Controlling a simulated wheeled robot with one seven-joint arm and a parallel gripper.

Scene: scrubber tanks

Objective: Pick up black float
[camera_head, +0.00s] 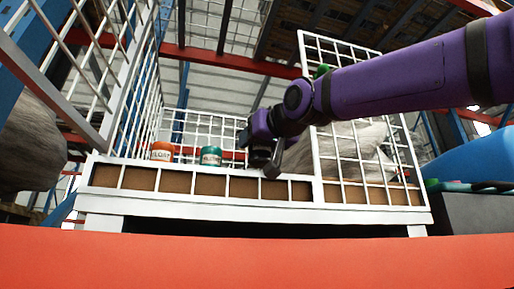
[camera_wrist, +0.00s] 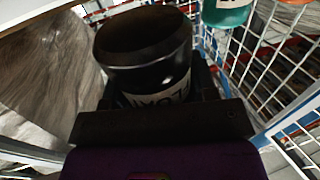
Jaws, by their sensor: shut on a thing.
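The black float (camera_wrist: 145,45) is a dark cylinder with a pale label, large in the wrist view. In the head view the black float (camera_head: 259,155) is a small dark shape at the end of my purple arm, mostly hidden by it. My gripper (camera_head: 266,158) is shut on the float, with its dark jaw parts (camera_wrist: 160,120) across the near side of it in the wrist view. I cannot tell whether the float still touches the surface below.
An orange float (camera_head: 162,151) and a green float (camera_head: 210,156) stand to the left inside the white wire cage (camera_head: 135,120). The green one shows in the wrist view (camera_wrist: 228,12). A grey wrapped bulk (camera_head: 340,150) lies behind the mesh at right.

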